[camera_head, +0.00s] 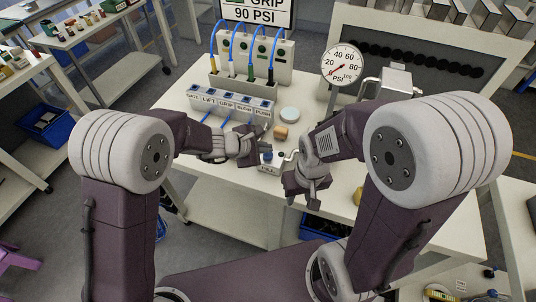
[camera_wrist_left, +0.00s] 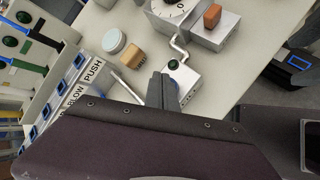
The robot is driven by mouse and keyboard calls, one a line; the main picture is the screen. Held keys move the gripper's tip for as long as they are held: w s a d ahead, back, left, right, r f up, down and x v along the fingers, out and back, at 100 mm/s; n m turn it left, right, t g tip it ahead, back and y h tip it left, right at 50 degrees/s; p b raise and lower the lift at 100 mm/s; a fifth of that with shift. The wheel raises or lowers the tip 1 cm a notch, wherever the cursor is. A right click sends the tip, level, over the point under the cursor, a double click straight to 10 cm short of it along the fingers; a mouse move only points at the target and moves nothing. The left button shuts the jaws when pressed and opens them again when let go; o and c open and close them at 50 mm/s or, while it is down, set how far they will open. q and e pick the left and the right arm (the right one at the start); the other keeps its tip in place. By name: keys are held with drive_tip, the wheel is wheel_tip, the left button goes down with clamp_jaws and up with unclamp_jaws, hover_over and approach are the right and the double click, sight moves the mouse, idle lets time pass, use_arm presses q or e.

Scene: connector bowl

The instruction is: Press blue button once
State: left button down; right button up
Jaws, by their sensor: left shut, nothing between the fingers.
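A small white box (camera_head: 271,166) stands near the table's front edge, between my two grippers in the head view. A blue button (camera_head: 267,155) shows on its top. In the left wrist view the box (camera_wrist_left: 188,82) also carries a dark round button (camera_wrist_left: 173,64), and the blue button (camera_wrist_left: 174,87) is partly hidden behind my fingers. My left gripper (camera_head: 259,143) is shut and empty, with its fingertips close by the blue button; I cannot tell whether they touch it. My right gripper (camera_head: 304,194) is right of and in front of the box, and its finger gap is unclear.
A labelled switch strip (camera_head: 230,106) and a panel with cables (camera_head: 250,58) stand behind. A round pale lid (camera_head: 290,114) and a wooden block (camera_head: 280,133) lie behind the box. A pressure gauge (camera_head: 341,64) stands at the back right.

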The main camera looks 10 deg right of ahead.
sight(265, 155)
use_arm(q)
drive_tip(key=shift+f, duration=0.2)
drive_tip(key=shift+f+b, duration=0.55)
drive_tip(key=shift+b, duration=0.15)
idle(0.6)
drive_tip(key=shift+r, duration=0.15)
drive_tip(key=shift+r+p, duration=0.75)
drive_tip(key=shift+r, duration=0.05)
wheel_tip(265, 155, up, 5)
drive_tip(key=p, duration=0.4)
drive_tip(key=shift+r, duration=0.1)
idle(0.7)
